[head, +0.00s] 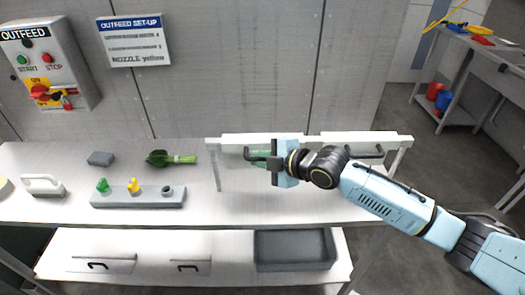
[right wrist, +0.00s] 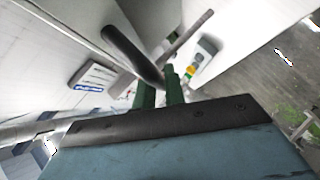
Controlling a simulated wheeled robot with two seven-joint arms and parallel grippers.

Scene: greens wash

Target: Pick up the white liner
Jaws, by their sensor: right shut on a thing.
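The white liner (head: 230,141) shows in the head view as a long white piece with dark handles, at the right part of the bench. My right gripper (head: 262,158) is at its left dark handle (head: 250,155) and is shut on it. The other dark handle (head: 367,153) is free, to the right of my wrist. In the right wrist view, the green fingers (right wrist: 160,94) meet the dark handle (right wrist: 128,52). My arm hides part of the liner's front. My left gripper is not in view.
A grey bin (head: 295,250) sits on the lower shelf. The bench front between is clear.

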